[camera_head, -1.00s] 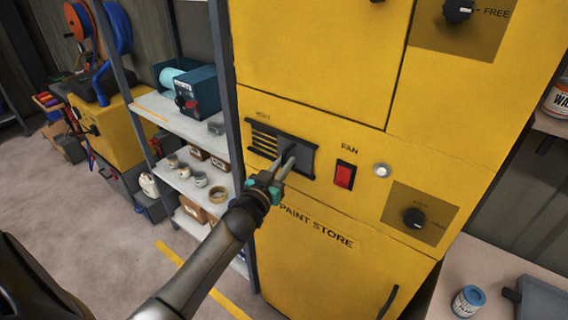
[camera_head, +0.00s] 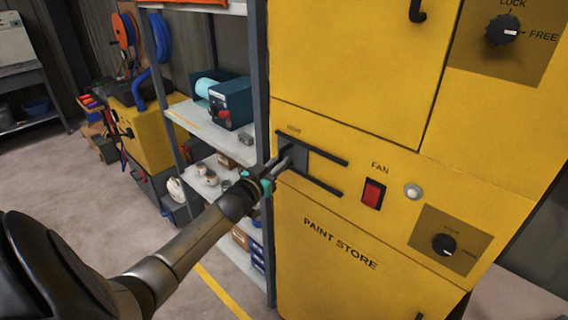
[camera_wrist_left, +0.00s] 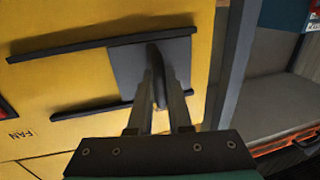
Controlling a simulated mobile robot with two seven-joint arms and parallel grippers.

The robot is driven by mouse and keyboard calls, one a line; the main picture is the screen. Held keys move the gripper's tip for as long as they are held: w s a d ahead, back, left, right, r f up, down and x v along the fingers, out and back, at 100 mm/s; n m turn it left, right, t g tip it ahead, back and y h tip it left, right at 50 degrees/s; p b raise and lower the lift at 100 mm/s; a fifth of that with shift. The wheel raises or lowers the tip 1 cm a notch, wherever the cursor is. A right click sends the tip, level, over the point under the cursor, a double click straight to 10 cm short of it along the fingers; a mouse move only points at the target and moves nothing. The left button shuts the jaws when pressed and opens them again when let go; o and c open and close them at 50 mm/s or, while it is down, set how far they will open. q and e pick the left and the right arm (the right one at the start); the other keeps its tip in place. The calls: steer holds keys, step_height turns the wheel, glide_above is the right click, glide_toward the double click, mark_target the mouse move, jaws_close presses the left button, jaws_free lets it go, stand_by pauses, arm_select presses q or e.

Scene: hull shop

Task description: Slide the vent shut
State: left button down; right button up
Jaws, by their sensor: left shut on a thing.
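The vent's grey sliding plate (camera_head: 299,153) sits between two dark rails at the left end of the track, on the front of the yellow paint store cabinet. No slots show there; bare yellow shows between the rails to its right. In the left wrist view the plate (camera_wrist_left: 128,72) has an upright dark handle (camera_wrist_left: 155,58) standing out from it. My left gripper (camera_head: 284,162) is at the plate, its fingers shut on the handle; they also show in the left wrist view (camera_wrist_left: 160,90). My right gripper is out of view.
A metal shelf unit (camera_head: 259,80) stands close along the cabinet's left side, next to my left gripper. A red fan switch (camera_head: 373,194), a round white button (camera_head: 413,191) and a dark knob (camera_head: 444,245) are to the right of the vent. Open floor lies at left.

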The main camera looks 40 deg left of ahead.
arm_select(q)
steer(key=c, duration=0.8)
jaws_free()
steer(key=shift+a, duration=0.4)
steer(key=shift+c, duration=0.2)
steer(key=shift+d, duration=0.15)
steer(key=shift+s, duration=0.1)
steer(key=s+d, duration=0.1)
steer(key=s, duration=1.4)
steer(key=shift+d, duration=0.4)
